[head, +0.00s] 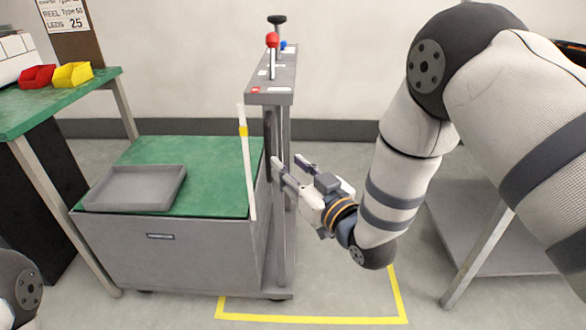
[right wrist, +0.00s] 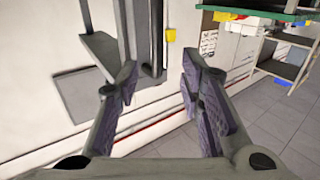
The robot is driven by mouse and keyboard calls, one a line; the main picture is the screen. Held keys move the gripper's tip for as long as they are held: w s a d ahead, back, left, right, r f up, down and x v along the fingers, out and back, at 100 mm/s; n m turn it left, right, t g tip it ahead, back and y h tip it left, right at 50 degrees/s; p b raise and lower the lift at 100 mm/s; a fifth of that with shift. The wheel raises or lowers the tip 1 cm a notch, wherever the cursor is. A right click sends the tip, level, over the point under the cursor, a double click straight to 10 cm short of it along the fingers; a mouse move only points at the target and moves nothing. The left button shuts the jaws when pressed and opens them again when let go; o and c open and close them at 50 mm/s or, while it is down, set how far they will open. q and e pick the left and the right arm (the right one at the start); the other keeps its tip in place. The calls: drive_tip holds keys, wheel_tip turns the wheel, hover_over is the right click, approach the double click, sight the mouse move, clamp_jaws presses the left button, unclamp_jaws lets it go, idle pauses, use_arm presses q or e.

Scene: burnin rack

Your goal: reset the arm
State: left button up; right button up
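My right arm comes in from the right in the head view. Its gripper (head: 291,170) is beside the upright post of the grey rack (head: 277,130), at about mid-height. In the right wrist view the two fingers of the right gripper (right wrist: 160,88) stand wide apart, with nothing between them. I cannot tell whether a finger touches the post. Of my left arm only a joint shows at the lower left edge of the head view; its gripper is out of view.
The cart's green top (head: 205,150) holds an empty grey tray (head: 135,200). A green table (head: 50,104) with red (head: 37,77) and yellow (head: 72,75) bins stands left. Red (head: 272,40) and black (head: 276,19) knobs top the rack. A grey shelf (head: 490,240) stands right. Yellow tape (head: 310,319) marks the floor.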

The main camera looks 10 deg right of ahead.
drive_tip(key=shift+s+d, duration=0.1)
drive_tip(key=shift+s, duration=0.35)
drive_tip(key=s+d+f+m+g+h+p, duration=0.1)
drive_tip(key=s+d+f+g+h, duration=0.15)
drive_tip(key=s+f+g, duration=0.5)
drive_tip(key=s+d+f+m+g+h+p, duration=0.1)
drive_tip(key=s+d+f+g, duration=0.15)
drive_tip(key=s+f, duration=0.9)
use_arm(q)
drive_tip(key=w+r+t+p, duration=0.1)
drive_tip(key=w+r, duration=0.3)
drive_tip(key=shift+r+t, duration=0.15)
drive_tip(key=shift+t, duration=0.15)
use_arm(e)
drive_tip(key=s+d+f+m+g+h, duration=0.1)
drive_tip(key=s+g, duration=0.4)
drive_tip(key=s, duration=1)
drive_tip(key=s+d+f+g+h, duration=0.1)
drive_tip(key=s+d+f+g, duration=0.2)
drive_tip(key=s, duration=1.3)
drive_tip(key=shift+d+m+g, duration=0.2)
drive_tip(key=shift+m+g, duration=0.2)
drive_tip(key=shift+g, duration=0.5)
use_arm(q)
drive_tip(key=shift+w, duration=0.1)
use_arm(e)
drive_tip(key=shift+w, duration=0.1)
drive_tip(key=shift+c, duration=0.4)
